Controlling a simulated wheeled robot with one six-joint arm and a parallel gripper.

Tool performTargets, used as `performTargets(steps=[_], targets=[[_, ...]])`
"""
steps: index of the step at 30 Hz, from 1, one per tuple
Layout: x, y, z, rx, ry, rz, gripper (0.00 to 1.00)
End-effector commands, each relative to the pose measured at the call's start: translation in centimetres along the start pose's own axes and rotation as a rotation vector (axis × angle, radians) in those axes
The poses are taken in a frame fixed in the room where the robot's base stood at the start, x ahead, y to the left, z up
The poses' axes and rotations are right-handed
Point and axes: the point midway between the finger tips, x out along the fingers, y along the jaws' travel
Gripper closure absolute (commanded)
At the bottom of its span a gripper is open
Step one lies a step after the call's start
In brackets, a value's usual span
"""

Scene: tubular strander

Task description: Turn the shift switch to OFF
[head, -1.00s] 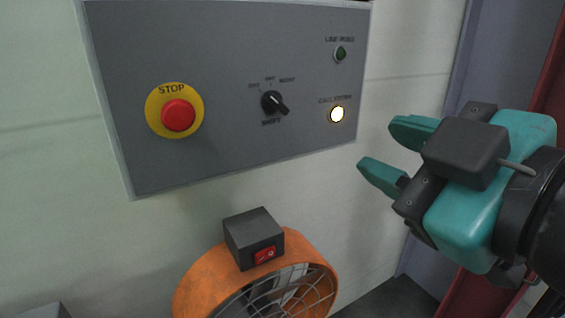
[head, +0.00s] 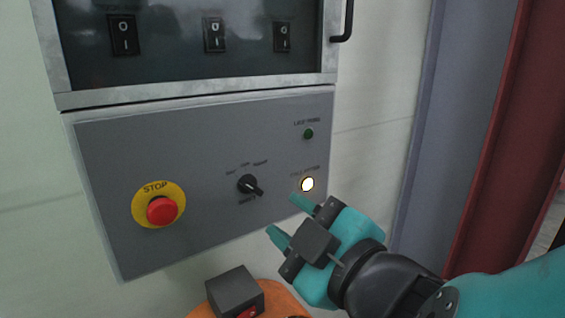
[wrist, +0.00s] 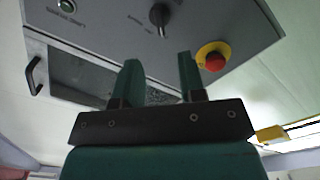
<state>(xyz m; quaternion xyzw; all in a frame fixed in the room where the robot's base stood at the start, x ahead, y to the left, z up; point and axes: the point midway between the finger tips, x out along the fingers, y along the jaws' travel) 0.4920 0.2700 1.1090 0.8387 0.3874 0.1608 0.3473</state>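The shift switch (head: 249,184) is a black rotary knob on the grey control panel (head: 110,240). Small labels arc above it and a SHIFT label sits below. Its bar slants from upper left to lower right; I cannot tell which label its pointer marks. The knob also shows at the top of the wrist view (wrist: 161,14), beyond the fingertips. My gripper (head: 282,214), teal with dark finger mounts, is in front of the panel, right of and below the knob, apart from it. Its two fingers are spread and empty, also in the wrist view (wrist: 158,60).
A red STOP button (head: 162,210) on a yellow disc is left of the knob. A lit call button (head: 307,184) and a green lamp (head: 308,134) are to its right. A windowed cabinet with rocker switches (head: 214,34) is above. An orange fan with a dark switch box (head: 235,290) stands below.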

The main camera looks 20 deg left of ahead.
Motion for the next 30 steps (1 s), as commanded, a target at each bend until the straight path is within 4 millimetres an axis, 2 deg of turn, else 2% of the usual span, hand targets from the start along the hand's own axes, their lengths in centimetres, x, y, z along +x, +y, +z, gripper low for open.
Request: performTargets(steps=[6, 12, 18, 26, 30], targets=[[4.7, 0.5, -0.2, -0.001, -0.005, 0.001, 0.63], [8.0, 0.3, -0.1, 0.0, -0.003, 0.002, 0.63], [9.3, 0.0, 0.1, 0.0, -0.002, 0.0, 0.63], [9.4, 0.0, 0.2, 0.0, -0.001, 0.001, 0.63], [9.3, 0.0, 0.2, 0.0, -0.001, 0.001, 0.93]])
